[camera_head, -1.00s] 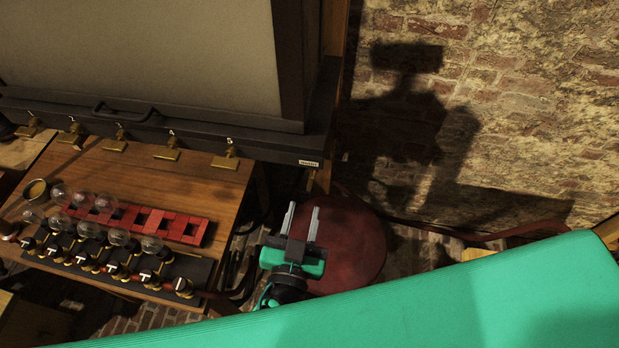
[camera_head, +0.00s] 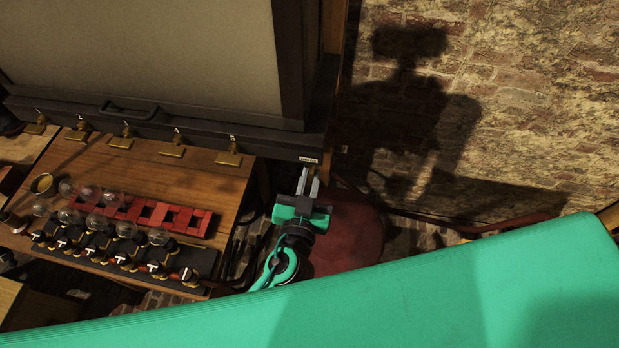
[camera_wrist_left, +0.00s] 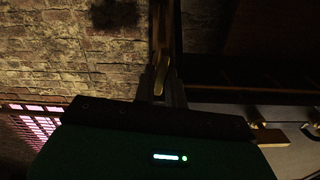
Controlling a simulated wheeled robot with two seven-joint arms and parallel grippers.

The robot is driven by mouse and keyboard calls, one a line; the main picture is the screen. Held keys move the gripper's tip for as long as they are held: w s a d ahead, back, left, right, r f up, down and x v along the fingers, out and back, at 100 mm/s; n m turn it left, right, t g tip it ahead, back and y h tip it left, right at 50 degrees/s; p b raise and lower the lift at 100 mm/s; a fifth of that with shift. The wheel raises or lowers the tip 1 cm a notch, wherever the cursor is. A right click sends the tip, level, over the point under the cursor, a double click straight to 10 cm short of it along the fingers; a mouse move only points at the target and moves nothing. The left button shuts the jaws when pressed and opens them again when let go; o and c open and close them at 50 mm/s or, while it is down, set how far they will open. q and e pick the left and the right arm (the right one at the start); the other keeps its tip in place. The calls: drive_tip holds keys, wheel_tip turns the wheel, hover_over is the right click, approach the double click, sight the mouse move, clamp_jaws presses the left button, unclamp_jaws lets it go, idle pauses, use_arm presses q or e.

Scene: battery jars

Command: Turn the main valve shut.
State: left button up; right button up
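I cannot make out the main valve for certain. A small white label (camera_head: 308,160) is on the right end of the dark rail in the head view. My left gripper (camera_head: 308,182) is just below this label, its two fingers pointing up toward the rail with a narrow gap between them. In the left wrist view, a brass-coloured upright piece (camera_wrist_left: 159,78) shows between or just beyond the fingers of the left gripper (camera_wrist_left: 162,88). I cannot tell whether they touch it. My right gripper is not in view.
Several numbered brass taps (camera_head: 228,154) line the dark rail (camera_head: 215,136). Below, a wooden bench (camera_head: 215,185) holds glass jars (camera_head: 158,236) and a red rack (camera_head: 165,215). A round dark red surface (camera_head: 350,235) is behind the left gripper. A brick wall (camera_head: 540,110) stands at right.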

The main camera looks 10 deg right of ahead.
use_arm(q)
clamp_jaws()
drive_tip(key=shift+m, duration=0.3)
drive_tip(key=shift+m+b, duration=0.3)
drive_tip(key=shift+m, duration=0.7)
drive_tip(key=m, duration=0.4)
drive_tip(key=shift+d, duration=0.1)
drive_tip(key=m, duration=0.5)
drive_tip(key=m+p, duration=0.1)
drive_tip(key=m, duration=0.3)
drive_tip(key=shift+s+d+f+m, duration=0.1)
drive_tip(key=shift+f+m, duration=0.1)
drive_tip(key=shift+m, duration=0.2)
